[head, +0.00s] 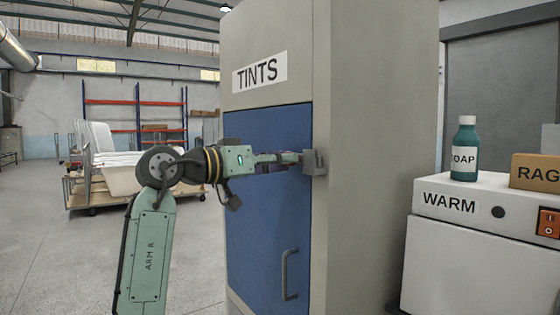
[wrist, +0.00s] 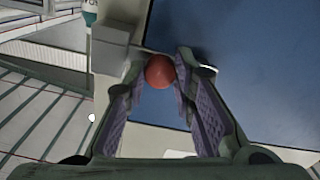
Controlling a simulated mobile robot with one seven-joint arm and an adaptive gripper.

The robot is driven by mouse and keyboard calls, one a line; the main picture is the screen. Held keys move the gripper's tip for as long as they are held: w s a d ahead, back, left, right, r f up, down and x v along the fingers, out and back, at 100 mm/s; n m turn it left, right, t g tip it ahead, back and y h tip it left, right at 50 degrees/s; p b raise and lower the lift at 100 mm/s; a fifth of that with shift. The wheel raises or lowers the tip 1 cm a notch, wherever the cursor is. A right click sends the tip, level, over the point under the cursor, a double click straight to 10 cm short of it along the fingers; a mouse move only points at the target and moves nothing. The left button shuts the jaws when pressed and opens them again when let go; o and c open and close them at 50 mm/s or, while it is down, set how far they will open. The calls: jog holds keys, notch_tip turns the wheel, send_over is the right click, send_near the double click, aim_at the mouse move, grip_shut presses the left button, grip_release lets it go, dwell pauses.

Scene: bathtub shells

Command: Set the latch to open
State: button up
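The latch (head: 314,162) is a grey block at the right edge of the cabinet's blue door (head: 262,215), about level with the door's upper part. In the wrist view its grey block (wrist: 110,50) shows at upper left, with a bar running to a round red knob (wrist: 160,72). My gripper (head: 292,158) reaches the latch from the left. In the wrist view my gripper (wrist: 159,82) has its fingertips on either side of the red knob, closed in with hardly any gap. The knob is hidden in the head view.
The tall grey TINTS cabinet (head: 370,120) bears the door, with a grey handle (head: 288,275) low down. At right a white WARM unit (head: 470,215) carries a teal soap bottle (head: 465,150) and a RAG box (head: 535,172). Open floor (head: 50,240) lies at left.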

grip_shut()
